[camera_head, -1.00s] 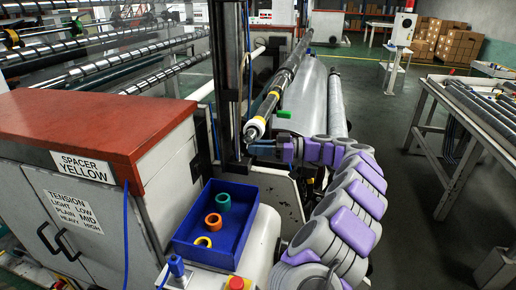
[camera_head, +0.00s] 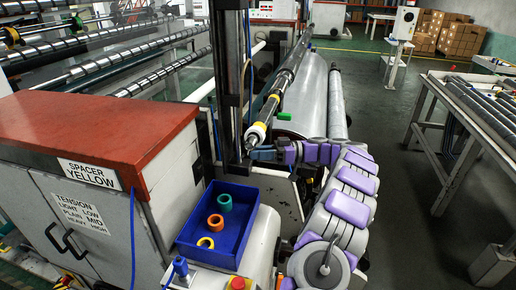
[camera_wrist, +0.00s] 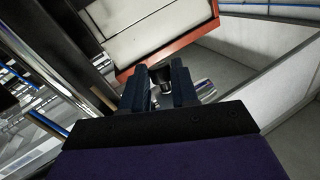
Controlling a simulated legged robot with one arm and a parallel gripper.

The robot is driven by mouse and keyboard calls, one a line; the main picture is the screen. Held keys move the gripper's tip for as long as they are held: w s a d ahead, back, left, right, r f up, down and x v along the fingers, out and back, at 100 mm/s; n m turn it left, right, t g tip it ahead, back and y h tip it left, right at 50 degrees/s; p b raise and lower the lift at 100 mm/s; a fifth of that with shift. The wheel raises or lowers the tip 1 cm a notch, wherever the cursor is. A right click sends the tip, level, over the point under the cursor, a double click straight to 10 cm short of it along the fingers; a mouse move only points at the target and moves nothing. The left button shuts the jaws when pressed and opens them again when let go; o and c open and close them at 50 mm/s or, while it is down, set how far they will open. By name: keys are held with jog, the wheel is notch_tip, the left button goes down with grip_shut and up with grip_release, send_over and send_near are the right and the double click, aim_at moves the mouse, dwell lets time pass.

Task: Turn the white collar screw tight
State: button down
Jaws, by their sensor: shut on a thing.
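The white collar (camera_head: 256,130) sits near the front end of the dark winding shaft (camera_head: 281,85), just in front of a yellow ring. My gripper (camera_head: 252,153) is right under and beside the collar, reaching in from the right. In the wrist view my gripper's two dark blue fingers (camera_wrist: 166,88) are close together. A small dark round piece (camera_wrist: 166,84), which looks like the collar screw's head, shows between them. The fingers hide most of it, and I cannot tell how deep the screw sits.
A blue bin (camera_head: 184,246) with green, orange and yellow rings stands left of my arm. The red-topped cabinet (camera_head: 90,125) reads "SPACER YELLOW" and "TENSION LIGHT LOW, PLAIN MID, HEAVY HIGH". A black upright post (camera_head: 231,80) stands close left of the collar.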

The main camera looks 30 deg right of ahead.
jog(key=shift+s+d+r+g+y+p, duration=0.1)
jog(key=shift+d+r+g+y+p, duration=0.2)
jog(key=shift+p, duration=2.3)
jog(key=shift+a+f+n+g+p, duration=0.15)
jog(key=shift+n+g+p, duration=0.2)
jog(key=shift+p, duration=0.7)
jog(key=shift+a, duration=0.1)
jog(key=c, duration=1.3)
grip_release()
jog(key=o, duration=0.3)
jog(key=shift+s+a, duration=0.1)
jog(key=shift+s, duration=0.1)
jog(key=shift+o, duration=0.6)
jog(key=shift+w+a, duration=0.1)
jog(key=shift+a, duration=0.1)
